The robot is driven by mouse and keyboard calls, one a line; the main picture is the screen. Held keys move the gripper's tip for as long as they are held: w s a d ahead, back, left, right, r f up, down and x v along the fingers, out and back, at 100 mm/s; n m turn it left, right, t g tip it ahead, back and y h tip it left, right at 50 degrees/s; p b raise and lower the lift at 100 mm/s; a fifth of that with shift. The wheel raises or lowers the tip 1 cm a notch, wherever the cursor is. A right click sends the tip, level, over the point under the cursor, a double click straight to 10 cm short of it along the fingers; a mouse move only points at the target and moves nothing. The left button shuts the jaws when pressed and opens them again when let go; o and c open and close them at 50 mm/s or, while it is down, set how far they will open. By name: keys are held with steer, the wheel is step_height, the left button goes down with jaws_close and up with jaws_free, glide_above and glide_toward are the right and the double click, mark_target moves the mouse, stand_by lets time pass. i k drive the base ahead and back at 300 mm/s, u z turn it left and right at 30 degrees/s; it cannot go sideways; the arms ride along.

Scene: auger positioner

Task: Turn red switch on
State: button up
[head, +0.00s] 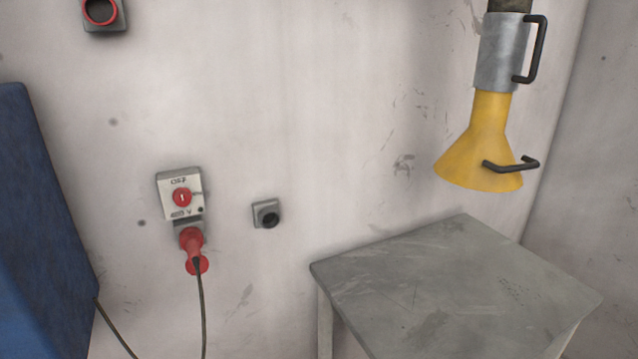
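A red rotary switch (182,197) sits in the middle of a light grey box (170,183) on the wall, left of centre in the head view. Lettering is printed above and below it, partly too small to read. A red plug (193,245) is fitted under the box, with a dark cable hanging from it. The switch knob is too small to tell its setting for sure. My gripper is not in view.
A small grey box with a black knob (268,214) is right of the switch. A grey metal table (455,290) stands at lower right, below a yellow funnel (480,150) with black handles. A blue block (40,230) fills the left edge. A red-ringed fixture (102,12) is at top left.

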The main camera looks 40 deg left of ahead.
mark_target(181, 197)
steer(key=z, duration=0.6)
steer(key=k, duration=1)
steer(key=u, duration=1.7)
